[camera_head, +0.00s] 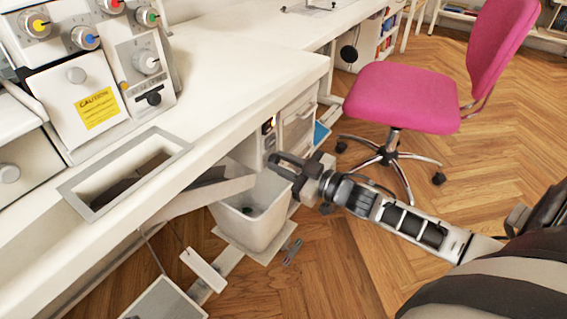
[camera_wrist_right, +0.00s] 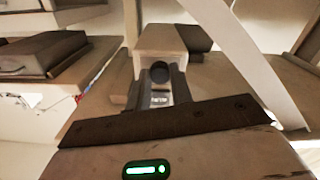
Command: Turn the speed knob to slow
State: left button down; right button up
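My right gripper (camera_head: 283,164) reaches in from the right, under the table edge and above the white bin. Its dark fingers are small here, and I cannot tell whether they are apart or closed. Behind it, under the table, is a pale control box (camera_head: 256,146) with a dark panel (camera_head: 269,126). In the right wrist view a round dark knob-like part (camera_wrist_right: 160,71) shows in the middle, below a pale box face (camera_wrist_right: 160,40). I cannot read any speed marking or be sure which part is the speed knob. My left gripper is out of view.
A sewing machine (camera_head: 60,75) with coloured dials stands on the white table (camera_head: 235,60). A white bin (camera_head: 255,225) stands on the floor under the table edge. A pink chair (camera_head: 405,95) stands at the right. Wooden floor (camera_head: 340,265) lies open below my right arm.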

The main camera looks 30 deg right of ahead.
grip_shut()
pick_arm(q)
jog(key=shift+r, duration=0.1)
pick_arm(e)
jog(key=shift+n, duration=0.3)
jog(key=shift+n+p, duration=0.5)
jog(key=shift+n, duration=0.1)
jog(key=shift+n+p, duration=0.5)
jog(key=shift+n, duration=1.5)
jog(key=shift+n+p, duration=0.35)
jog(key=shift+n, duration=0.55)
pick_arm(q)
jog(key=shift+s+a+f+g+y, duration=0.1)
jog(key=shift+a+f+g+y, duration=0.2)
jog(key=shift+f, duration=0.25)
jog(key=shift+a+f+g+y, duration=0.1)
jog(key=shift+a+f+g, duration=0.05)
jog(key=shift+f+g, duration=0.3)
pick_arm(e)
jog(key=shift+n, duration=0.6)
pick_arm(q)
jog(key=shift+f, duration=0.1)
